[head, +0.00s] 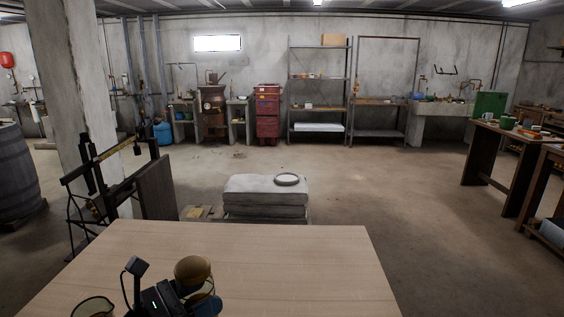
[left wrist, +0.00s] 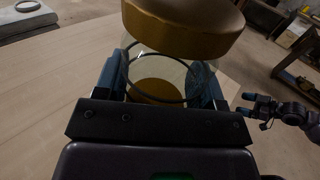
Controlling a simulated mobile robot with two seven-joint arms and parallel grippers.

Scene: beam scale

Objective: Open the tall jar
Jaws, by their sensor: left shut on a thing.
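The tall jar is clear glass (left wrist: 172,72) with a gold-brown lid (left wrist: 185,28), and something brown shows low inside the glass. The lid (head: 193,268) also shows in the head view, at the near edge of the wooden table. My left gripper (left wrist: 163,85) is shut on the jar's glass body below the lid, one blue finger on each side. I cannot tell whether the lid sits tight. My right gripper (left wrist: 242,104) shows small at the right of the left wrist view, apart from the jar; its opening is unclear.
The pale wooden table (head: 250,265) is clear to the right of the jar. A glass rim (head: 92,306) shows at its near left. Beyond the table are a stack of grey slabs (head: 265,205) with a round ring (head: 287,179) on top and a dark beam scale (head: 100,175).

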